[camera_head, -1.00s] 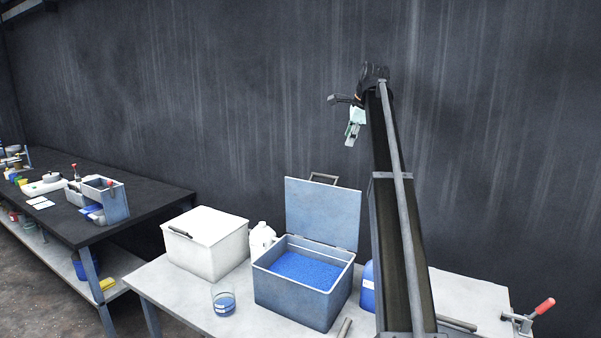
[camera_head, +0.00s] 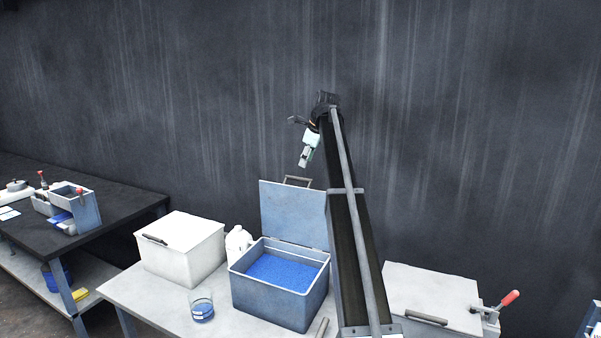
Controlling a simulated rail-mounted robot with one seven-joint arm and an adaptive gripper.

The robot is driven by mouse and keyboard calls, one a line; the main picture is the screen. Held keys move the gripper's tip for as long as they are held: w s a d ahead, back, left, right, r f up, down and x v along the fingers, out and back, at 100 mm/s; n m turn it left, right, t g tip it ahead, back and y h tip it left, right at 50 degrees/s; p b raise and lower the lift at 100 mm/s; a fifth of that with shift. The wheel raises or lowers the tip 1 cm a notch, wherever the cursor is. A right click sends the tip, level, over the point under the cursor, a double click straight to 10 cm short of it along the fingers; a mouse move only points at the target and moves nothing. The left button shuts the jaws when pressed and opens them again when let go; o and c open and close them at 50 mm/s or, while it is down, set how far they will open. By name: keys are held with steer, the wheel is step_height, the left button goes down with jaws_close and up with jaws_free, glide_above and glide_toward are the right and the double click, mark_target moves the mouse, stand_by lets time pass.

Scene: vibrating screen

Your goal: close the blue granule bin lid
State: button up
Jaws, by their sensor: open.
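The blue granule bin (camera_head: 265,299) stands on the light table in the middle of the view, filled with blue granules (camera_head: 284,271). Its grey-blue lid (camera_head: 290,212) is open and stands upright at the back edge, with a dark handle (camera_head: 298,181) at its top. My gripper (camera_head: 302,163) is small in view, in the air just above the lid's handle in the picture. It is open and appears empty. How far in depth it is from the handle I cannot tell. My arm covers the right edge of the lid.
A white closed box (camera_head: 180,250) and a white jug (camera_head: 238,243) stand left of the bin. A beaker with blue granules (camera_head: 202,309) is at the front left. Another closed box (camera_head: 432,296) with a red-handled clamp (camera_head: 510,298) is at right. A dark wall stands behind.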

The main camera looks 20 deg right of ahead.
steer(key=p+x, duration=0.1)
steer(key=x, duration=0.7)
steer(key=shift+w+p, duration=0.1)
steer(key=shift+p, duration=0.3)
jaws_close()
